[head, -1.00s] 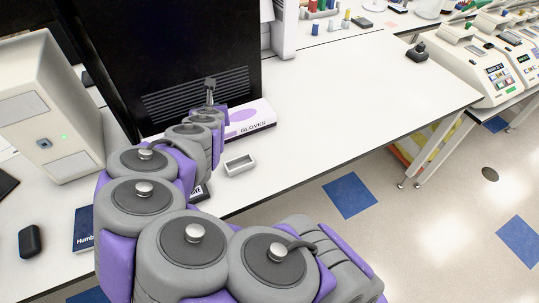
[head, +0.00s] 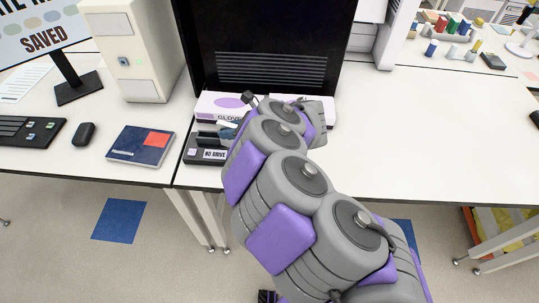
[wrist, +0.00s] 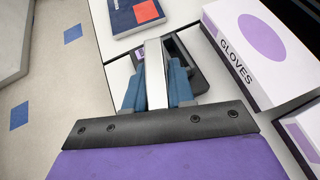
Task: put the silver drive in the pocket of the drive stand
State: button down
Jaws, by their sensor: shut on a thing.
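The silver drive (wrist: 155,78) is a pale flat slab standing on edge between the blue fingers of my gripper (wrist: 157,88) in the wrist view. The gripper is shut on it. The drive stand (head: 205,156) is a dark block near the table's front edge, with a label reading "NO DRIVE". In the wrist view the stand (wrist: 203,84) shows just beyond and right of the drive, partly hidden by my fingers. In the head view my arm covers most of the gripper, which is at the stand's right side. I cannot tell whether drive and stand touch.
A gloves box (head: 215,104) lies behind the stand, before a large black panel (head: 275,50). A blue book (head: 142,146) lies to the left, with a mouse (head: 84,134) and a white computer tower (head: 132,50). The table is clear at right.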

jog(key=s+d+n+g, duration=0.2)
jog(key=s+n+g, duration=0.15)
jog(key=s, duration=0.25)
jog(key=shift+y, duration=0.3)
jog(key=w+d+f+b, duration=0.1)
jog(key=w+d, duration=0.2)
jog(key=w+d+f+b, duration=0.1)
jog(key=w+d+f, duration=0.1)
jog(key=w+d, duration=0.1)
jog(key=w+d+f+b, duration=0.1)
jog(key=w+d+f, duration=0.1)
jog(key=w+d, duration=0.1)
jog(key=shift+w+d+f, duration=0.1)
jog(key=shift+d+f, duration=0.15)
jog(key=shift+d, duration=0.25)
jog(key=shift+a+f, duration=0.1)
jog(key=shift+f, duration=0.2)
jog(key=shift+d, duration=0.65)
jog(key=c, duration=1.3)
grip_release()
jog(key=o, duration=0.3)
jog(key=shift+a, duration=0.4)
